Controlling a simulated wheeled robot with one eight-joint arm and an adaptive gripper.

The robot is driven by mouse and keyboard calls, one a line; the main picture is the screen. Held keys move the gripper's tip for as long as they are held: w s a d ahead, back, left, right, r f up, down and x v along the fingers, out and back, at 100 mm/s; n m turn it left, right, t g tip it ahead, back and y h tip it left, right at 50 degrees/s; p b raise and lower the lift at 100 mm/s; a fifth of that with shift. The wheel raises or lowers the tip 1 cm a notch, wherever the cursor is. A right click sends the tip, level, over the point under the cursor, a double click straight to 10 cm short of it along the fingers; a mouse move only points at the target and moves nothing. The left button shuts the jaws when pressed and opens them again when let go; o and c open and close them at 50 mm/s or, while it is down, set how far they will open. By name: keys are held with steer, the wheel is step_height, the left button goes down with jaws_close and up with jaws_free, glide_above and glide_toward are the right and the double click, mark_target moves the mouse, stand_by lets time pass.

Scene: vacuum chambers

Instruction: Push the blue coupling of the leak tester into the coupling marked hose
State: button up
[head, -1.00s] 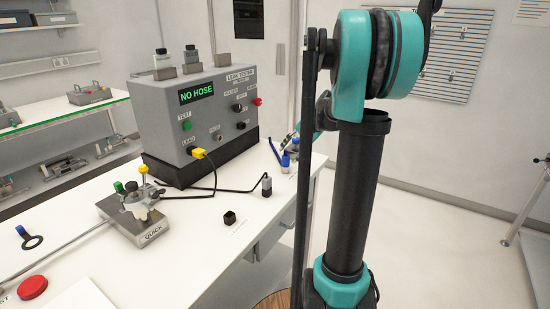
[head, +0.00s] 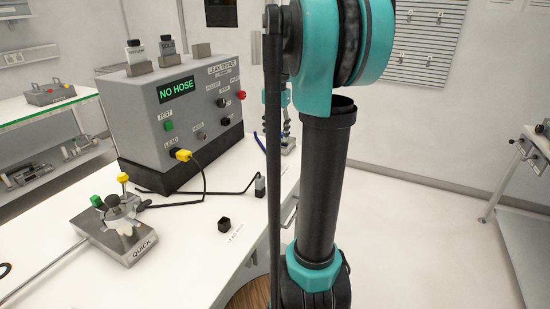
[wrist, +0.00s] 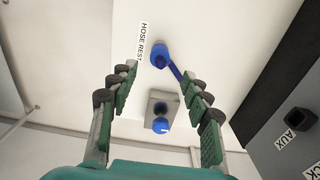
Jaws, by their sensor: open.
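The grey leak tester (head: 180,112) stands on the white table and its display reads NO HOSE. In the wrist view, a blue cylindrical part (wrist: 160,52) with a blue hose sits beside the HOSE REST label, just beyond my fingertips. A second blue part (wrist: 161,125) sits at a grey block between my fingers. I cannot tell for sure which is the coupling. My gripper (wrist: 158,78) is open, its green-padded fingers on either side, holding nothing. In the head view my gripper (head: 288,135) is partly behind my arm.
The tester's side with the AUX port (wrist: 299,121) is close on the right in the wrist view. Floor at right is clear.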

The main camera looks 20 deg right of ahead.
mark_target(276, 152)
steer(key=shift+f, duration=4.5)
jaws_close()
steer(key=shift+r, duration=0.1)
steer(key=shift+r, duration=2.9)
